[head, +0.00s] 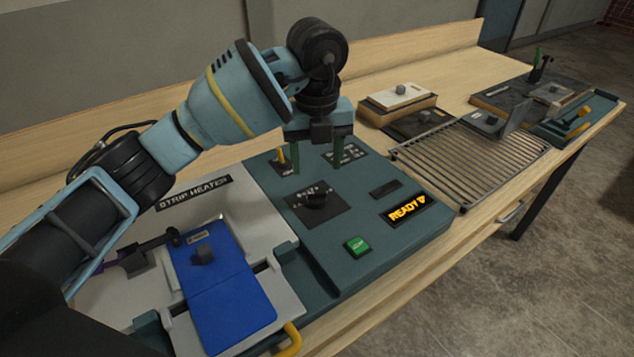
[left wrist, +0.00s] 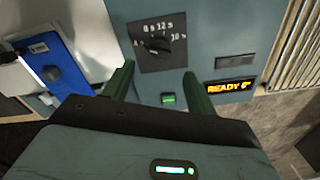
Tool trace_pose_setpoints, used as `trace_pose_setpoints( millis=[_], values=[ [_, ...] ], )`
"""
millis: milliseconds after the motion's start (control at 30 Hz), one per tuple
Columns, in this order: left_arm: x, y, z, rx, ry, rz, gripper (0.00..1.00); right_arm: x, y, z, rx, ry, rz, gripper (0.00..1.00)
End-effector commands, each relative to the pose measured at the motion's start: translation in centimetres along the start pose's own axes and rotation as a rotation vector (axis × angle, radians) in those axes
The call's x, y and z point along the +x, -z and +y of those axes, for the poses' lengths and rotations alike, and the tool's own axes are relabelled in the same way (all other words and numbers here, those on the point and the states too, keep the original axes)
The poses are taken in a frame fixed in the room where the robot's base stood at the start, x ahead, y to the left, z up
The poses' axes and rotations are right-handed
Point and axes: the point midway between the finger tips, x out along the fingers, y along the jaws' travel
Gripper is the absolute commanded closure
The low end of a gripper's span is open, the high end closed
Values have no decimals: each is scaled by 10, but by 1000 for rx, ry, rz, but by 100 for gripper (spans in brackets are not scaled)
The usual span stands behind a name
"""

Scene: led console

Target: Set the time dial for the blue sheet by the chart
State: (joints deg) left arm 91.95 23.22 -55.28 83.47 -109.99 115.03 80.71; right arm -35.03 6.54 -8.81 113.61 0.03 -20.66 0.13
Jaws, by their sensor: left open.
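The blue sheet (head: 225,285) lies on the strip heater's pale bed at the left of the console, with a small grey block on it. It also shows in the left wrist view (left wrist: 68,80). The black time dial (head: 316,200) sits on a dark plate on the console. In the left wrist view the dial (left wrist: 153,55) shows seconds marks around it; its exact setting is too small to read. My left gripper (head: 317,165) is open and empty above the console, with the dial between its green fingers in the wrist view. A dark marked panel (head: 345,156) is partly hidden; I cannot tell if it is the chart.
The console has a green button (head: 357,246) and a lit READY display (head: 407,208). A yellow handle (head: 290,340) is at the front edge. A wire rack (head: 470,160) and several stacked plates stand to the right. Room above the console's front is free.

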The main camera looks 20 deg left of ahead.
Motion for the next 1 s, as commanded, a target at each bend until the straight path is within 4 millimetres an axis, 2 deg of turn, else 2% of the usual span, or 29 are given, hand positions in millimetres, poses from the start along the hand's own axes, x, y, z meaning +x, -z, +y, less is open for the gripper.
trace_pose_setpoints(
  millis=[200,500,700,967,1000],
  values=[
    [24,0,1,0,-2,3,43,-1,-3,0,1,0,-5,100],
    [66,1,0,1,-1,3,43,1,5,0,0,-1,11,100],
    [77,0,0,1,-1,1,43,2,7,1,0,-1,15,100],
    [77,0,0,1,0,1,43,2,7,0,1,-1,15,100],
    [77,0,0,1,0,1,48,2,7,0,1,-1,15,100]
  ],
)
